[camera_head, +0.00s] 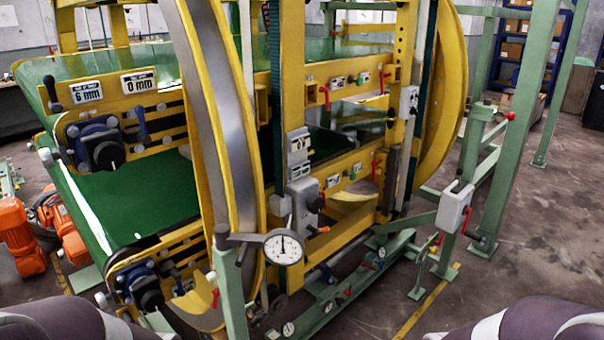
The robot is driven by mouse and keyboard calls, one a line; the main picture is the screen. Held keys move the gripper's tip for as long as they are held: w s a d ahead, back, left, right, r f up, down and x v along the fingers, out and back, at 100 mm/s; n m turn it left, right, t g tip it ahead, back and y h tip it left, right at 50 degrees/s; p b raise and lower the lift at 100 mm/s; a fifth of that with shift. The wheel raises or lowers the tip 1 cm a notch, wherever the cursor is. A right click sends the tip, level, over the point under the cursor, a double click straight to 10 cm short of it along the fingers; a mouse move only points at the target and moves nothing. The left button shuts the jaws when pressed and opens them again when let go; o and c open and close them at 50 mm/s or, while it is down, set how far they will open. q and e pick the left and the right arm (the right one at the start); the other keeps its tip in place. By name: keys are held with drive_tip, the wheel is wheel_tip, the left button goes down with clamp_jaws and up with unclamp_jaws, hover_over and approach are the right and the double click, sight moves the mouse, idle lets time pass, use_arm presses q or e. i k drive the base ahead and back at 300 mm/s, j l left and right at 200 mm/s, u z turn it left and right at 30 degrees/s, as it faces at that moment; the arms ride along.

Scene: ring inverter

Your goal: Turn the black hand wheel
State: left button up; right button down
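No plain spoked hand wheel can be made out. A round black hub with small handles sits on a blue housing, the upper black wheel-like part (104,150), at the left end of the machine's upper deck. A similar lower black wheel-like part (148,292) sits on another blue housing near the bottom left. I cannot tell which of them is the black hand wheel. Only parts of my own arms show at the bottom left and bottom right edges. Neither of my grippers is in view, so nothing is seen touching the wheels.
The yellow ring frame (215,120) and a green post (231,290) with a dial gauge (283,247) stand right of the wheels. An orange motor (18,238) is at the far left. Green posts and a grey box (453,210) stand at right. Bare floor (530,230) lies at the right.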

sight(315, 203)
drive_tip(key=i+j+u, duration=0.15)
drive_tip(key=i+u, duration=0.6)
drive_tip(key=k+j, duration=0.05)
drive_tip(key=k, duration=0.05)
